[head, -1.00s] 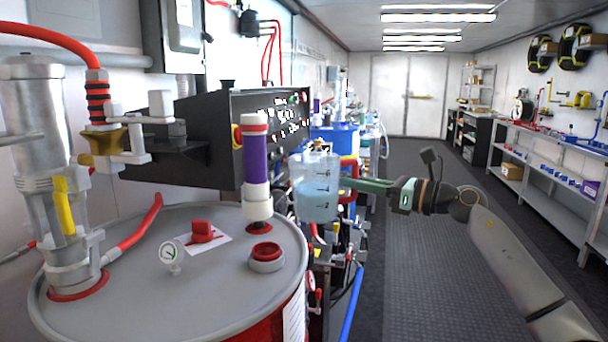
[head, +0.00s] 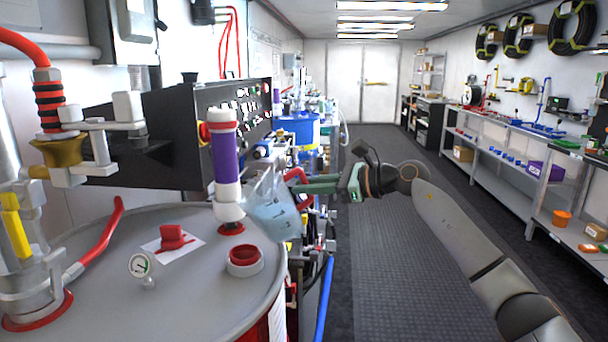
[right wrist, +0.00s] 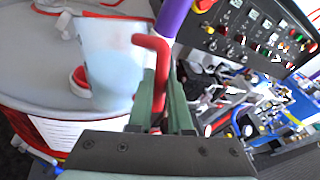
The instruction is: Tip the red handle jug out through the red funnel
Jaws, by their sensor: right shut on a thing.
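The clear jug (head: 272,210) holds pale blue liquid and has a red handle (head: 296,174). It hangs tilted, leaning left, beside the drum's right rim. My right gripper (head: 305,187) is shut on the red handle. In the right wrist view the jug (right wrist: 108,62) sits left of my fingers, with the handle (right wrist: 158,55) between them. A red-mouthed ring in a white collar (head: 243,261), apparently the red funnel, stands on the drum top below and left of the jug. It is partly hidden behind the jug in the right wrist view (right wrist: 80,82). My left gripper is out of view.
The grey drum lid (head: 190,310) also bears a purple and white column (head: 226,165) close to the jug, a small gauge (head: 141,267) and a red valve (head: 172,237). A black control panel (head: 180,140) stands behind. The aisle floor (head: 385,260) is clear.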

